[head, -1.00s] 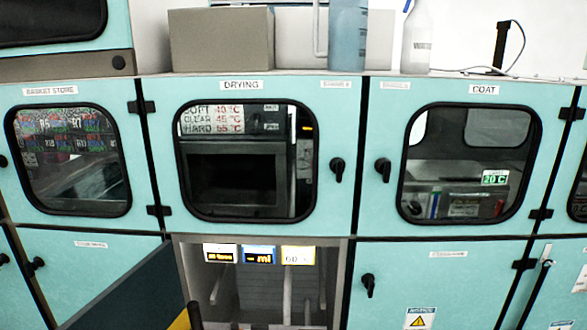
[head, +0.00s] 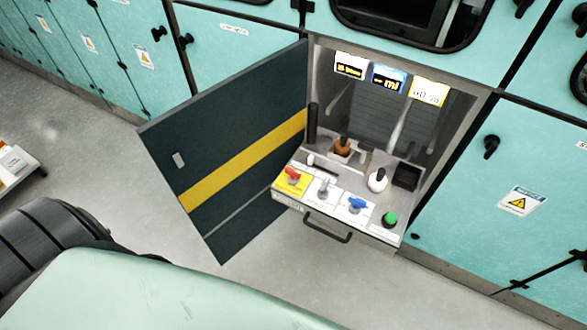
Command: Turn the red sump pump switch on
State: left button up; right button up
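In the head view, a pulled-out drawer panel (head: 375,236) shows in the open lower compartment. A red switch (head: 292,175) sits on a yellow plate at the panel's left front corner. A grey switch (head: 323,187), a blue handle (head: 356,204) and a green knob (head: 390,219) stand in a row to its right. I cannot read the labels beside them, nor tell whether the red switch is on or off. Neither gripper is in view.
The dark cabinet door (head: 225,160) with a yellow stripe stands open left of the drawer. A black drawer handle (head: 328,228) sticks out in front. Three small displays (head: 389,78) hang above. A low white stand (head: 17,165) is at the far left.

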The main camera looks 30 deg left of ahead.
aim_at(294, 174)
jog(key=i+l+u, duration=0.15)
jog(key=u, duration=0.7)
